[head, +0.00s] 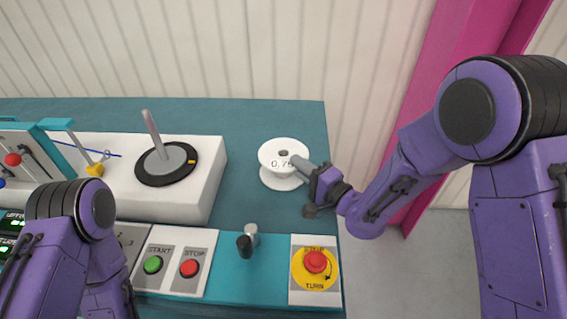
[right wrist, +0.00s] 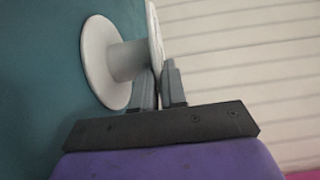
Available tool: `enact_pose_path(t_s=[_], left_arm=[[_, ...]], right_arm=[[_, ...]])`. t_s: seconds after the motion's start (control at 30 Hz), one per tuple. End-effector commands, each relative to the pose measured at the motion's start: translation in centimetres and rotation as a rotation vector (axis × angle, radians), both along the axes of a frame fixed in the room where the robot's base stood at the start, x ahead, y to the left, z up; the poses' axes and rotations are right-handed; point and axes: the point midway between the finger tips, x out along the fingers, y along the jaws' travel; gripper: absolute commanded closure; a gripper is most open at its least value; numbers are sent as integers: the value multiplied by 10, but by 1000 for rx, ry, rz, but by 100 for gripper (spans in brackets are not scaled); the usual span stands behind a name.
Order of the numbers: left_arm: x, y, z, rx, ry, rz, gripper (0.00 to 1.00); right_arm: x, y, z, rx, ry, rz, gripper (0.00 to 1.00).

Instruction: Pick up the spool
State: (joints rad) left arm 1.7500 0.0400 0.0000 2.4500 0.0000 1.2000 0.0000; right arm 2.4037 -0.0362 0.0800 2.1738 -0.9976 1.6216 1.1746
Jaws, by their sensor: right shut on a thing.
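The white spool (head: 270,153) stands upright on the teal table, its upper flange marked with "0,75". My right gripper (head: 305,167) reaches it from the right and is shut on the near right edge of that upper flange. In the right wrist view, the spool (right wrist: 98,62) shows its wide lower flange and grey core, and the edge of the other flange sits between the two grey fingers of my right gripper (right wrist: 159,88). The inner part of the grip is partly hidden. My left arm shows at the lower left of the head view, but its gripper is out of view.
A white box with a black turntable and a grey lever (head: 152,130) stands left of the spool. A front panel holds a green start button (head: 153,265), a red stop button (head: 190,268), a small knob (head: 247,241) and a red emergency button (head: 315,262). A ribbed wall is behind.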

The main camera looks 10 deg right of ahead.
Motion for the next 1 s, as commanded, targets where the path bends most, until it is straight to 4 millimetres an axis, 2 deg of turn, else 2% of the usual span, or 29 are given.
enact_pose_path(t_s=[0.43, 0.57, 0.7, 0.93, 1.0], left_arm=[[0, 0, 0, 0, 0, 0, 57], [0, 0, 1, 0, 0, 0, 57], [0, 0, 4, 0, 0, 0, 57], [0, 0, 15, 0, 0, 0, 57], [0, 0, 12, 0, 0, 0, 57]], right_arm=[[0, 0, 0, 0, 0, 0, 100], [0, 0, 8, 0, -2, -1, 100], [0, 0, 36, 2, -7, -1, 100], [-27, 44, 97, 2, -6, 3, 100], [-38, 63, 102, 2, -2, 5, 100]])
